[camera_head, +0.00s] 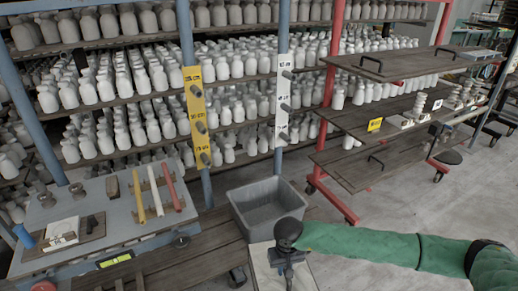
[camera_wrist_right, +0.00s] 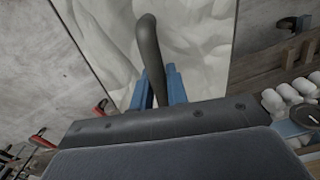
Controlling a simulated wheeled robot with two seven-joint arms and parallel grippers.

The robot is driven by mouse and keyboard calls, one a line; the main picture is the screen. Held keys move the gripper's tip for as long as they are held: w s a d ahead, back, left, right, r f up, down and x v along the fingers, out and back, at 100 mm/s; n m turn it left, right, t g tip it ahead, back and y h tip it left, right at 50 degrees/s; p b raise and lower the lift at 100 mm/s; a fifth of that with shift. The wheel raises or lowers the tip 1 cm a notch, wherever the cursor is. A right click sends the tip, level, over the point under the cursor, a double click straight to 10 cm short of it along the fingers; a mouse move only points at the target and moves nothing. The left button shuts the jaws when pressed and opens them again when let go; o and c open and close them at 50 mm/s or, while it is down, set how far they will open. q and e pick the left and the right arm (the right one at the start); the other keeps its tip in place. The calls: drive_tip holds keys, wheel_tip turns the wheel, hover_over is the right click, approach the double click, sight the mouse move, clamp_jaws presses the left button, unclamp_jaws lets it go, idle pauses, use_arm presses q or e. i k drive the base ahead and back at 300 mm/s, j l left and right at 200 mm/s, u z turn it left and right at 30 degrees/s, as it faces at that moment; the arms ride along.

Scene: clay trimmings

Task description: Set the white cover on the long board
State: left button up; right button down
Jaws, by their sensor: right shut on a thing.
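The white cover (camera_head: 267,266) is a pale flat panel at the bottom centre of the head view. In the right wrist view it is a white, grey-mottled sheet (camera_wrist_right: 205,45) with a dark curved handle (camera_wrist_right: 149,45). My right gripper (camera_head: 288,258) is over the cover; its blue fingers (camera_wrist_right: 158,88) are shut on the handle. A long wooden board (camera_head: 185,265) runs below the grey bin, left of the cover; I cannot tell for sure that it is the task's board. My left gripper is not in view.
A grey bin (camera_head: 268,207) stands just beyond the cover. A work table (camera_head: 95,212) with tools is at the left. A red rack (camera_head: 326,100) with handled wooden shelves is at the right. Shelves of white bottles (camera_head: 120,85) fill the back. Concrete floor (camera_head: 400,205) is open at the right.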

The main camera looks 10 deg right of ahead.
sight(412, 63)
drive_tip(key=i+l, duration=0.15)
drive_tip(key=l, duration=0.25)
drive_tip(key=i+l+z, duration=0.1)
drive_tip(key=l, duration=0.35)
drive_tip(key=i+l, duration=0.25)
drive_tip(key=l, duration=0.15)
drive_tip(key=i+l+z, duration=0.1)
drive_tip(key=l, duration=0.3)
drive_tip(key=i+l, duration=0.25)
drive_tip(key=l, duration=0.15)
drive_tip(key=z, duration=0.05)
